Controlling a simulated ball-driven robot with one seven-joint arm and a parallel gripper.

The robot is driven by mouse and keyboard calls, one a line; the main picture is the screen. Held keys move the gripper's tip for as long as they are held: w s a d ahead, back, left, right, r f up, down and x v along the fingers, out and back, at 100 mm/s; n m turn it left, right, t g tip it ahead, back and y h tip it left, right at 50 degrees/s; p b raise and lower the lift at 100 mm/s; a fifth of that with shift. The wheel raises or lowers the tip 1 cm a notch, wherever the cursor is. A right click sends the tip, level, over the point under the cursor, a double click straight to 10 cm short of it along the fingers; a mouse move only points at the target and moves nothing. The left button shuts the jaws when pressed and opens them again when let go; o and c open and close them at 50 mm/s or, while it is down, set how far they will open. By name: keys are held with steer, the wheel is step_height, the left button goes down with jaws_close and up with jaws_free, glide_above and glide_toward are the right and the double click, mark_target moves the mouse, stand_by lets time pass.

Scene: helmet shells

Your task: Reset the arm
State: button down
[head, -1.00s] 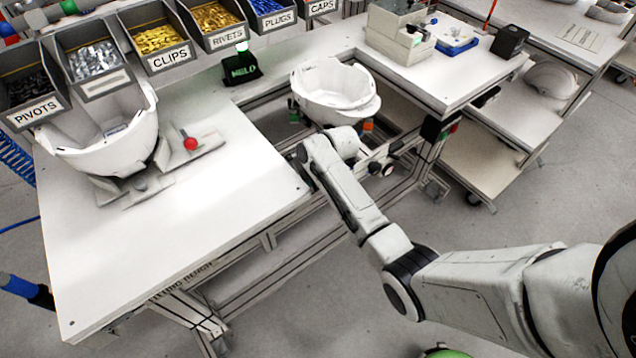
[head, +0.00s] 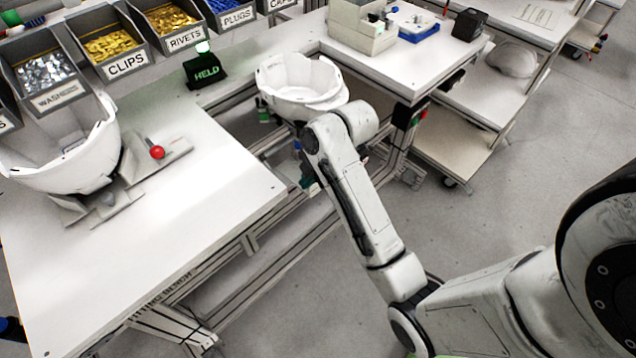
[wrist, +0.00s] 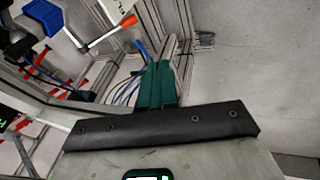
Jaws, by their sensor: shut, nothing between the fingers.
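My arm reaches from the lower right of the head view towards the gap between the white benches. Its bent upper end stands in front of a white helmet shell (head: 300,90). My gripper is mostly hidden behind the arm in the head view. In the wrist view my gripper (wrist: 158,82) shows its dark green fingers close together, shut with nothing between them. The fingers point towards bench framing and loose cables, and I cannot tell how far away these are.
Another white shell (head: 75,155) sits on a holder on the left bench (head: 190,215), beside a red ball knob (head: 157,153). Labelled parts bins line the back. A small sign (head: 206,73) reads HELD. A shelf cart (head: 445,140) stands at right. Grey floor (head: 520,190) is open there.

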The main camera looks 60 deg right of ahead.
steer(key=shift+s+a+r, duration=0.25)
steer(key=shift+s+r, duration=0.15)
steer(key=shift+s, duration=0.4)
steer(key=shift+s+a+r, duration=0.2)
steer(key=shift+s+r, duration=0.15)
steer(key=shift+s, duration=0.4)
steer(key=s+a+f+m+g, duration=0.1)
steer(key=s+a+f+m, duration=0.2)
steer(key=s+a+m, duration=0.3)
steer(key=s+a+f+m+g+h, duration=0.1)
steer(key=s+a+f+m+g, duration=0.1)
steer(key=s+a+f+m, duration=0.2)
steer(key=s+a+m, duration=0.1)
steer(key=s+m, duration=0.2)
steer(key=m, duration=0.1)
steer(key=shift+s+a+f+g+h, duration=0.3)
steer(key=shift+s+a, duration=0.05)
